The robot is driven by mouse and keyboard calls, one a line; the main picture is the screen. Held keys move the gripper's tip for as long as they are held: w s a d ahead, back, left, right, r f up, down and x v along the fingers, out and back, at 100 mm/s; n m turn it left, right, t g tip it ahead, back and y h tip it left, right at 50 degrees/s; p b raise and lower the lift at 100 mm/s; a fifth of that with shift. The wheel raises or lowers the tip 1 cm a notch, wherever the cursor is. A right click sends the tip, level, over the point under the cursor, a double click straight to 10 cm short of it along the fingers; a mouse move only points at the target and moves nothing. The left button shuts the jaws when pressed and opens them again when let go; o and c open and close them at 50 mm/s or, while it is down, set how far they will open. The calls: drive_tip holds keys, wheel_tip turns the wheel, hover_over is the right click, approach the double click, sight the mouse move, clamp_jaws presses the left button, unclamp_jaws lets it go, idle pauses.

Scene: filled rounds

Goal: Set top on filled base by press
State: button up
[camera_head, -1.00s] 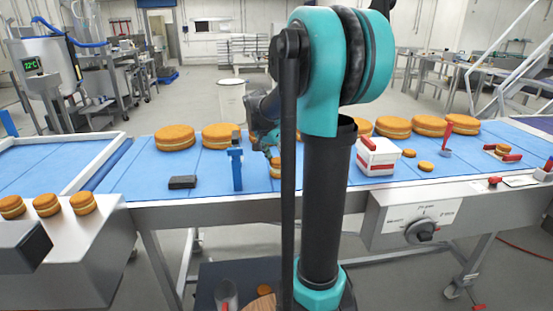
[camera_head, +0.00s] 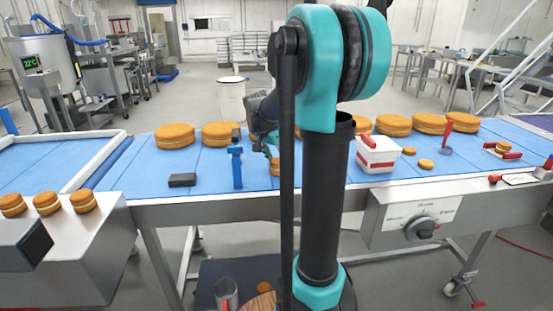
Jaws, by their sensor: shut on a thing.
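My gripper (camera_head: 267,146) shows behind my arm column, low over the blue belt just right of the blue press. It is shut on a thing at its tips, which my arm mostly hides. An orange-brown round (camera_head: 275,170) shows partly under the gripper; I cannot tell whether it is held or is the filled base. The blue press (camera_head: 236,165) stands upright on the belt. Small loose orange rounds (camera_head: 425,164) lie on the belt at the right. A small filled round (camera_head: 502,148) sits between red-handled parts at the far right.
Large filled rounds (camera_head: 175,136) line the back of the belt (camera_head: 212,178). A black block (camera_head: 182,180) lies left of the press. A white tub with red parts (camera_head: 378,153) and a red-handled scoop (camera_head: 447,138) stand to the right. Several small sandwiches (camera_head: 46,202) sit at front left.

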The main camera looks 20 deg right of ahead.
drive_tip(key=shift+f, duration=0.2)
drive_tip(key=o, duration=0.9)
drive_tip(key=shift+c, duration=0.2)
drive_tip(key=o, duration=0.5)
drive_tip(key=shift+r, duration=0.15)
drive_tip(key=shift+r, duration=3.35)
